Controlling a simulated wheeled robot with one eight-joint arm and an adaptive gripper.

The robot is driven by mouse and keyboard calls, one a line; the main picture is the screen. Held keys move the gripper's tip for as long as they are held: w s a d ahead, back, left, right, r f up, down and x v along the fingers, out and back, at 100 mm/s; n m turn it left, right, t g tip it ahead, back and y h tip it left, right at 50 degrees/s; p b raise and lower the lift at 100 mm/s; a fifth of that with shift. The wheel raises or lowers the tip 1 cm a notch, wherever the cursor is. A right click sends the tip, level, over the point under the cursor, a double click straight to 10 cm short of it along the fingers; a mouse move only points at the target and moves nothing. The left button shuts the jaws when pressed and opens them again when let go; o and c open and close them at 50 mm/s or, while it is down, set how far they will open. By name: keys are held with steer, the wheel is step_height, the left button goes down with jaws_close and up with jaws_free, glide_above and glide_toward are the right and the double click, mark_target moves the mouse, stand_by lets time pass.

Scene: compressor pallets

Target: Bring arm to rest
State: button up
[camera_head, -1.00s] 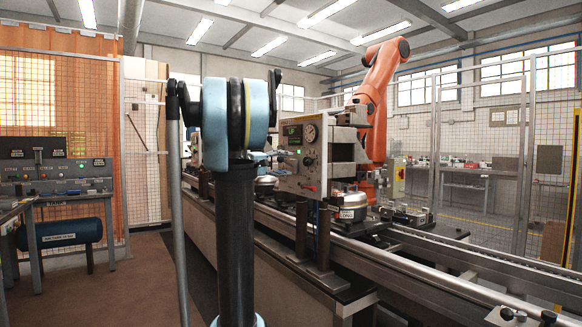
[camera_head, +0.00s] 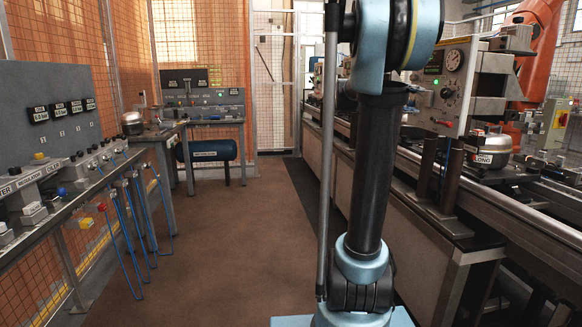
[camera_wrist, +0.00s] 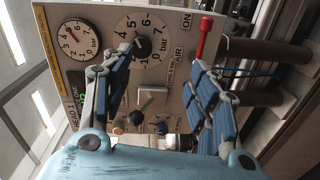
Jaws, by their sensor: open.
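My gripper (camera_wrist: 163,60) is open and empty in the wrist view, with its two blue-grey fingers spread apart. It faces a test panel (camera_wrist: 100,25) with round gauges, knobs and a red-handled lever (camera_wrist: 205,38); the gap between fingers and panel is hard to judge. In the head view my arm (camera_head: 370,165) stands upright in front of the conveyor line, its upper part cut off by the top edge. My gripper is not clearly visible there, being largely hidden behind my arm.
The gauge panel (camera_head: 452,75) stands beside the conveyor (camera_head: 500,215), close to the right of my arm. A workbench with valves (camera_head: 75,170) lines the left side. A blue tank (camera_head: 208,149) sits under the back bench. The brown floor (camera_head: 235,235) between is clear.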

steer(key=s+a+f+y, duration=0.5)
steer(key=s+a+f, duration=0.4)
steer(key=a+f, duration=0.2)
steer(key=s+a+f+y, duration=0.6)
steer(key=s+a+f, duration=0.4)
steer(key=f, duration=0.6)
steer(key=s+a+f+y, duration=0.6)
steer(key=s+a+f, duration=0.3)
steer(key=f, duration=0.5)
steer(key=a, duration=0.2)
steer(key=shift+s+a+n+t, duration=0.3)
steer(key=shift+s+n+t, duration=0.1)
steer(key=shift+w+f, duration=0.15)
steer(key=shift+w, duration=0.3)
steer(key=shift+c, duration=0.3)
